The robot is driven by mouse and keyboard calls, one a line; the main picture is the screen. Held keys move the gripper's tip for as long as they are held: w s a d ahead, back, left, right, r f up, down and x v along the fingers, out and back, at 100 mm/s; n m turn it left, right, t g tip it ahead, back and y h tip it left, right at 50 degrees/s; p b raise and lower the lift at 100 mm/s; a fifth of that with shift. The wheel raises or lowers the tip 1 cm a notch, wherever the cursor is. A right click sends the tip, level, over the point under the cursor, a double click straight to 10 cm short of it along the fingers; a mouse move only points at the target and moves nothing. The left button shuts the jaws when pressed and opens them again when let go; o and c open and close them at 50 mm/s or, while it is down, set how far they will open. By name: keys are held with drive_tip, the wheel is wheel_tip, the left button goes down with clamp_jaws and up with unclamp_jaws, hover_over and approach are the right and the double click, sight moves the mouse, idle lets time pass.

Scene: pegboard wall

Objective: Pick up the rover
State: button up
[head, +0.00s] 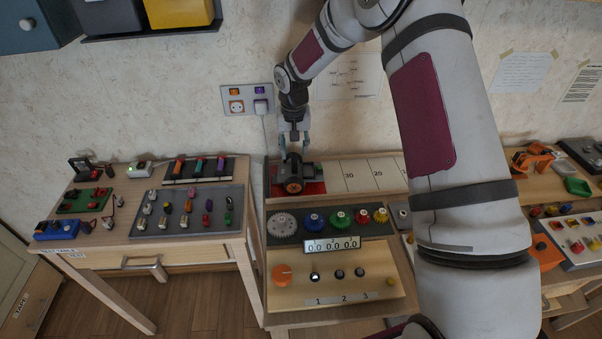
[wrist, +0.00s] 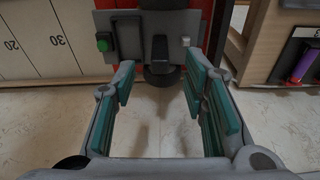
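The rover (head: 293,180) is a dark, boxy thing with an orange-hubbed wheel. It sits on a red pad (head: 314,187) at the left end of the numbered board. In the wrist view its grey body (wrist: 128,38), with a green button, fills the top middle, and a dark upright part stands at its centre. My gripper (head: 294,147) points down just above the rover. In the wrist view my gripper (wrist: 160,80) has its teal-padded fingers apart, with the dark part showing between the fingertips. I see no finger contact. The rover's far side is hidden.
The numbered board (head: 355,176) continues right of the red pad. A control panel with knobs and a counter (head: 332,244) stands in front. A left table (head: 110,240) carries trays of small parts. The wall with a socket plate (head: 247,99) is close behind.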

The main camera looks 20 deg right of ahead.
sight(294, 155)
drive_tip(key=f, duration=0.3)
drive_tip(key=w+f, duration=0.1)
drive_tip(key=f, duration=0.1)
drive_tip(key=shift+d+p, duration=0.1)
drive_tip(key=shift+p, duration=0.2)
clamp_jaws()
